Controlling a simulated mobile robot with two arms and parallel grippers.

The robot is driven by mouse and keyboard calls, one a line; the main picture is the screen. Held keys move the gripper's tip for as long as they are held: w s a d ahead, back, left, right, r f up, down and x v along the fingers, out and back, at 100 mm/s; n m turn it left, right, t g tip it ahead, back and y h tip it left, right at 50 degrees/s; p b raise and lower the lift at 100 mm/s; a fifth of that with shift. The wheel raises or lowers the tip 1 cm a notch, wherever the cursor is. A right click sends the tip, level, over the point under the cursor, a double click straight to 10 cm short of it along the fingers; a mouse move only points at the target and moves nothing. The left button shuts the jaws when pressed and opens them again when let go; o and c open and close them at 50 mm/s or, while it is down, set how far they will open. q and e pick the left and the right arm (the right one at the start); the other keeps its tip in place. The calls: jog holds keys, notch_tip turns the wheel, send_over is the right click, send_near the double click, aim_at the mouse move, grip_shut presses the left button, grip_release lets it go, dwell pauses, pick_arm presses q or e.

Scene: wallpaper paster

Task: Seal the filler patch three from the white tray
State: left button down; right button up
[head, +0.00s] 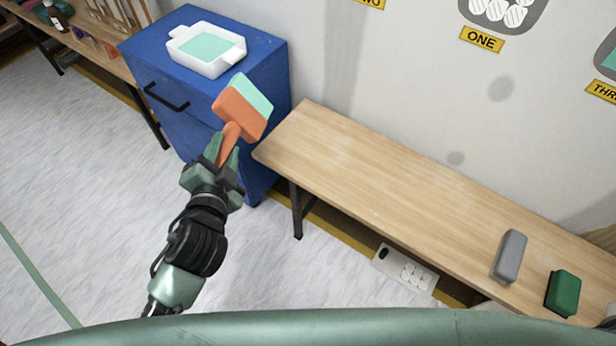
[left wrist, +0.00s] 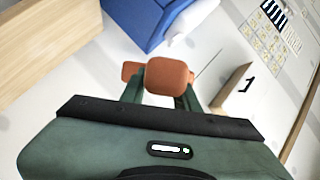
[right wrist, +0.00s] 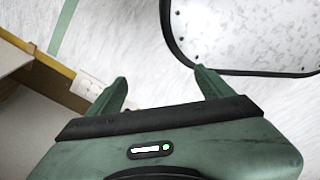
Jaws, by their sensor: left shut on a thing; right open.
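My left gripper (head: 226,150) is shut on the orange handle of a brush (head: 240,108), held up in front of the blue cabinet. The brush has an orange head and a mint-coloured end pointing up and right. In the left wrist view its orange part (left wrist: 168,76) sits between the fingers. The white tray (head: 207,67), with mint liquid inside, stands on the cabinet beyond the brush. A sign starting "THR" (head: 603,91) is cut by the right edge. Above it a grey-edged panel with a mint area (head: 609,62) shows only partly. My right gripper (right wrist: 163,88) is open and empty.
The blue cabinet (head: 168,112) stands left of a long wooden bench (head: 400,190). A grey block (head: 509,256) and a green block (head: 563,293) lie at the bench's right end. Panel "ONE" (head: 481,40) is on the wall. The floor at left is clear.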

aim_at(303, 182)
pick_arm(q)
jog(key=w+d+f+n+g+h+b, duration=0.2)
jog(key=w+d+f+h+b, duration=0.2)
jog(key=w+d+b, duration=0.2)
jog(key=w+d+f+n+g+h+b, duration=0.1)
jog(key=w+d+f+g+h+b, duration=0.1)
jog(key=w+d+f+b, duration=0.3)
jog(key=w+d+h+b, duration=0.1)
jog(key=d+b, duration=0.2)
jog(key=d, duration=0.2)
jog(key=shift+f+n+h+b, duration=0.15)
jog(key=shift+n+h+b, duration=0.2)
jog(key=shift+n+h, duration=0.05)
pick_arm(e)
jog(key=w+a+f+t, duration=0.1)
jog(key=w+f, duration=0.3)
jog(key=w, duration=0.4)
jog(key=shift+w+a+f, duration=0.15)
jog(key=shift+w+f, duration=0.2)
jog(key=shift+f, duration=0.05)
pick_arm(q)
jog(key=shift+f, duration=0.1)
